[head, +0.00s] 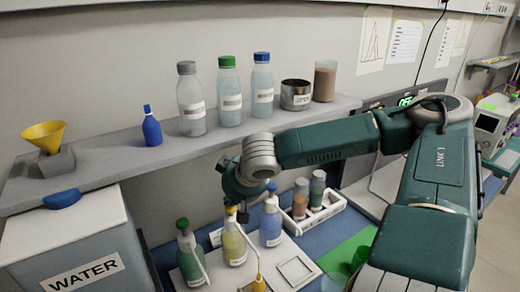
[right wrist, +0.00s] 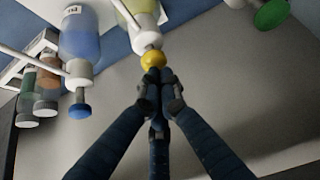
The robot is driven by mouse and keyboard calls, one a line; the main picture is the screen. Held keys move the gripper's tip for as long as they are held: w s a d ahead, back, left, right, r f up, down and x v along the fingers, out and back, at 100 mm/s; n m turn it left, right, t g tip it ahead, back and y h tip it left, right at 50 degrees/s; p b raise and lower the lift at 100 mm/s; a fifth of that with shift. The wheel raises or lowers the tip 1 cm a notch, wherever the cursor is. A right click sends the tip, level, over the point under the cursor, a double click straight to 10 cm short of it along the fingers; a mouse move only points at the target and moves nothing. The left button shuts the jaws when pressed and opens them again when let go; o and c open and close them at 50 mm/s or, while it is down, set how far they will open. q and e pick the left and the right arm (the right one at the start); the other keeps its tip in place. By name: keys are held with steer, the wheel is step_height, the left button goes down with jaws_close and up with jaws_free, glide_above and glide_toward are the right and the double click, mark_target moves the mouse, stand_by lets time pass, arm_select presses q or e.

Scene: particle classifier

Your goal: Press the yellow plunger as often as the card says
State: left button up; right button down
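The yellow plunger (head: 232,211) tops the pump bottle of yellow liquid (head: 234,247), between a green-topped pump bottle (head: 187,250) and a blue one (head: 271,225). My right gripper (head: 238,192) is just above the yellow plunger. In the right wrist view, its fingers (right wrist: 160,78) are together and empty, their tips right at the yellow plunger (right wrist: 153,60); I cannot tell whether they touch it. A small white card (head: 215,237) stands behind the bottles, partly hidden; its writing is too small to read. My left gripper is out of view.
A grey shelf (head: 110,162) behind holds a yellow funnel (head: 45,136), several bottles, a metal pot (head: 296,95) and a brown-filled jar (head: 325,82). A white rack (head: 322,218) with small bottles stands right of the pumps. A WATER box (head: 70,240) stands left.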

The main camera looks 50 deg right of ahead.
steer(key=shift+f, duration=0.35)
steer(key=shift+r+p, duration=1.35)
steer(key=shift+r, duration=0.45)
steer(key=shift+f, duration=0.2)
